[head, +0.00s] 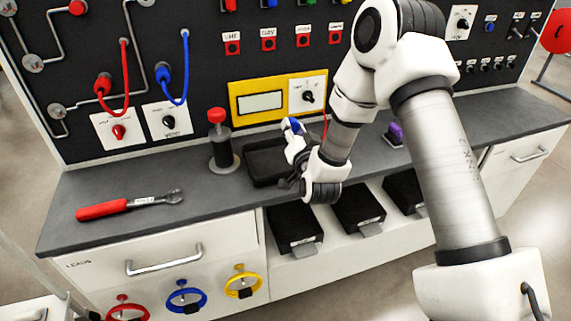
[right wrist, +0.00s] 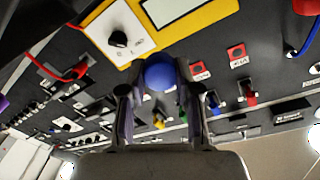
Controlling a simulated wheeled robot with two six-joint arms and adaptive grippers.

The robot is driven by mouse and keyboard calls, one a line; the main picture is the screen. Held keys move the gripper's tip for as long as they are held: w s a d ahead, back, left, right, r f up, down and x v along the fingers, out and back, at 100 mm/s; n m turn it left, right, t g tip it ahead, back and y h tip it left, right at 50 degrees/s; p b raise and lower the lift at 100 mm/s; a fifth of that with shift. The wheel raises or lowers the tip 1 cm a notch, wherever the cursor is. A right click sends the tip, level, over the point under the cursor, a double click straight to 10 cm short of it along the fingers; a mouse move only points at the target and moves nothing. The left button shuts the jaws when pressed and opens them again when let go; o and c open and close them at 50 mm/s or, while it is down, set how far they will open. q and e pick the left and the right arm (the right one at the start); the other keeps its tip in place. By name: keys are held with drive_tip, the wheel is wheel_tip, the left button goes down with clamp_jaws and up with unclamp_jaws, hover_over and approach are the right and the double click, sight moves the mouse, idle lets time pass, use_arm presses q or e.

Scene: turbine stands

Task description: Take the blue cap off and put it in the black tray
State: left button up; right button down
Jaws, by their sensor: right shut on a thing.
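The blue cap (right wrist: 160,76) sits between the two fingers of my right gripper (right wrist: 158,98) in the right wrist view. In the head view the cap (head: 297,127) shows as a small blue patch at the tip of my right gripper (head: 291,128), which is shut on it. The black tray (head: 262,163) lies on the grey counter, and the gripper is over or beside its right side, partly covering it. How high the cap is above the tray is hard to tell. My left gripper is not in view.
A black cylinder with a red top (head: 217,117) stands left of the tray. A red-handled wrench (head: 130,205) lies on the counter at the left. A purple object (head: 394,133) stands behind my right arm. The upright panel with knobs and cables (head: 200,70) rises behind the counter.

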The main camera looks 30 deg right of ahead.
wheel_tip(320, 180, down, 4)
drive_tip(key=shift+d+r+b, duration=0.1)
drive_tip(key=shift+r+b, duration=0.15)
drive_tip(key=shift+b, duration=0.6)
drive_tip(key=shift+r, duration=0.1)
drive_tip(key=c, duration=0.7)
unclamp_jaws()
drive_tip(key=shift+c, duration=0.2)
drive_tip(key=shift+s, duration=0.1)
drive_tip(key=v, duration=0.7)
drive_tip(key=shift+s, duration=0.15)
